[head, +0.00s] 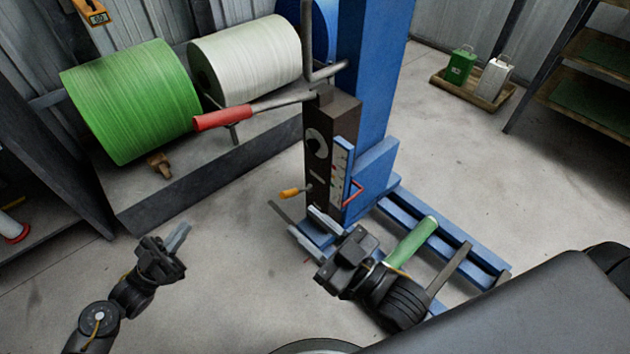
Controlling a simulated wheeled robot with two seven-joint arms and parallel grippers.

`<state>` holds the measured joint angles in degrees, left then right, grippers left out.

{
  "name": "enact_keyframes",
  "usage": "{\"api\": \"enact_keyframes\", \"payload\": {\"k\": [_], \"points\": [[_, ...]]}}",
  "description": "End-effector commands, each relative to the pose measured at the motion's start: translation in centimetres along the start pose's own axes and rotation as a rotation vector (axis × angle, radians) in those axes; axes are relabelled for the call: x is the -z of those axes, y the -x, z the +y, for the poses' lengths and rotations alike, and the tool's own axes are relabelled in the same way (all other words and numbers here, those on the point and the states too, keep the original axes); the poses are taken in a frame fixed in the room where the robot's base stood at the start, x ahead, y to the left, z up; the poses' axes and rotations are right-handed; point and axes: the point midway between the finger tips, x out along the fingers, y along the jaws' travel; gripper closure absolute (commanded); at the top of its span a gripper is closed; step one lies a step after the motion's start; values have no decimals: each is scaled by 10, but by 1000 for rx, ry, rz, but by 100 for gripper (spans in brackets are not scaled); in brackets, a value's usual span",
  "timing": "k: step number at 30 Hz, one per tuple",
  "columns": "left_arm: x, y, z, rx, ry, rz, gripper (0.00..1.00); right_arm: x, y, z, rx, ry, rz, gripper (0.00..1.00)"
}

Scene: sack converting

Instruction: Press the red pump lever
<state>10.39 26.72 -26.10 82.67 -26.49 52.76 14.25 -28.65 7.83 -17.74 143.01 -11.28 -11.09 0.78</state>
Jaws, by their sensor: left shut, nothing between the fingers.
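The red pump lever (222,118) sticks out to the left from the dark upright housing (325,160) of a blue machine. Its red grip is on the end of a grey bar and sits in front of the green and white rolls. My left gripper (180,236) is shut and empty, in the air over the floor, below and to the left of the lever, well apart from it. My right gripper (314,229) is open and empty, in front of the foot of the machine. Neither gripper touches the lever.
A green roll (130,100) and a white roll (250,62) rest on a grey stand at the left. An orange-tipped knob (290,193) juts from the housing. A green handle (412,241) lies over the blue base rails (465,243). Floor between my grippers is clear.

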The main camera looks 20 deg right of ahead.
Motion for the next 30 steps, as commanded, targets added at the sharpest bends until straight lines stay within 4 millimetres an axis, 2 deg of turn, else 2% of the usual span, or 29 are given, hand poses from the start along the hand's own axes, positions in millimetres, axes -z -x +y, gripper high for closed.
{"api": "enact_keyframes", "payload": {"k": [9, 13, 17, 21, 24, 30], "points": [[0, 0, 0, 0, 0, 0, 100, 0, 0, 0, 0, 0, -1, 64], [-1, -4, 8, 6, -1, -4, 100, 0, 0, 0, 0, 0, -1, 81], [2, -23, 45, 45, -15, -30, 100, 0, 0, 0, 0, 0, -1, 98], [26, -49, 96, 155, -48, -92, 100, 0, 0, 0, 0, 0, -1, 100], [54, -59, 118, 261, -69, -153, 100, 0, 0, 0, 0, 0, -2, 100], [111, -55, 134, 449, -78, -274, 100, 0, 0, 0, 0, 0, -2, 100]]}}
